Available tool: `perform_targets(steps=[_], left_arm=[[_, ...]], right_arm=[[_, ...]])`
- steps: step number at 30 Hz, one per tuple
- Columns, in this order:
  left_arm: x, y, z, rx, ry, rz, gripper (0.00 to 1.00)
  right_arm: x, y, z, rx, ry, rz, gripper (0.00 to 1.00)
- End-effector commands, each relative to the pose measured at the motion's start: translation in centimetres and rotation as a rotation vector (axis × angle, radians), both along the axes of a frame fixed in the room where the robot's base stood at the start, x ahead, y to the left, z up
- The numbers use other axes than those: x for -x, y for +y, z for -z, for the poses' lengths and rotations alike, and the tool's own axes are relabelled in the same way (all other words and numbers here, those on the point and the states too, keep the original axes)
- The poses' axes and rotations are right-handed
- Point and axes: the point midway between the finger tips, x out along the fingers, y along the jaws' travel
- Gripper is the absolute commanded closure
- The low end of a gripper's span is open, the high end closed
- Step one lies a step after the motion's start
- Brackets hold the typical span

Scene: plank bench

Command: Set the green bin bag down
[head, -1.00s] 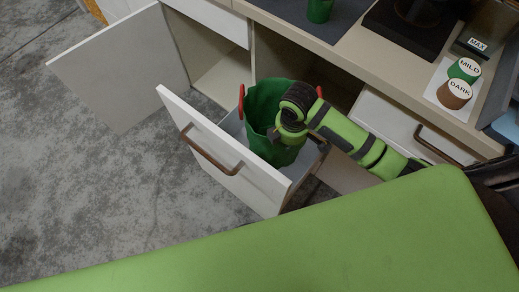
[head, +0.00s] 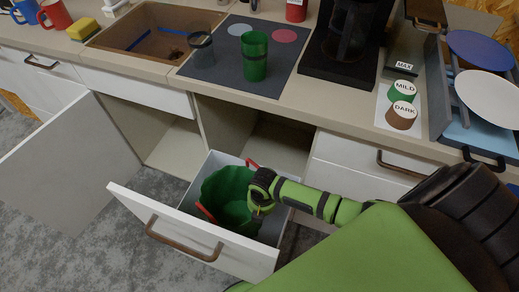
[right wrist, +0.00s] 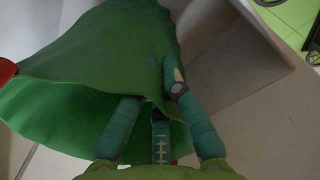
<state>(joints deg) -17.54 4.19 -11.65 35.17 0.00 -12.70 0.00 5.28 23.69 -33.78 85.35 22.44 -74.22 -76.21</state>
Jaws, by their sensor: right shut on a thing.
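The green bin bag (head: 222,187), with red handles (head: 252,164), sits within the walls of the pulled-out drawer (head: 190,238). Its lower part is hidden by the drawer front, so I cannot tell whether it touches the drawer floor. My right gripper (head: 258,206) reaches in from the right and is shut on the bag's near right edge. In the right wrist view the bag (right wrist: 95,60) fills the upper left and its edge lies among the fingers (right wrist: 158,105). My left gripper is not in view.
An open cabinet door (head: 70,160) stands left of the drawer. The counter above holds a green cup (head: 255,57), a sink (head: 150,35), a coffee machine (head: 345,45), MILD and DARK tubs (head: 402,115) and a plate rack (head: 480,140).

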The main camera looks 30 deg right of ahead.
Motion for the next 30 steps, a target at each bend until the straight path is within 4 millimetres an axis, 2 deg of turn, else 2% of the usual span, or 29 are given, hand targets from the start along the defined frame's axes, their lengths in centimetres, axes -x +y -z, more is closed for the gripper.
perform_targets(steps=[3,8,16,17,18,30], left_arm=[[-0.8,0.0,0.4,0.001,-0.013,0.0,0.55],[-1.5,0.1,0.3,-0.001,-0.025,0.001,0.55],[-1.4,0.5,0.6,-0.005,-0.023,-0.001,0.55],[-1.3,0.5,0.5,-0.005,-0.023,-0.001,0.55],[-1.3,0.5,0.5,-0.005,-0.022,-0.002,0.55],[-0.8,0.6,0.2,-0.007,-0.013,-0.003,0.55]], right_arm=[[-0.1,0.0,1.5,0.001,-0.001,0.002,1.0],[-0.1,0.0,1.7,0.0,-0.003,0.001,1.0],[-0.1,0.0,2.1,0.0,-0.002,0.001,1.0],[-0.1,0.0,2.0,0.001,-0.001,0.001,0.8],[-0.1,0.0,2.0,0.001,-0.001,0.001,0.69],[0.0,0.0,1.4,0.001,-0.001,0.001,0.69]])
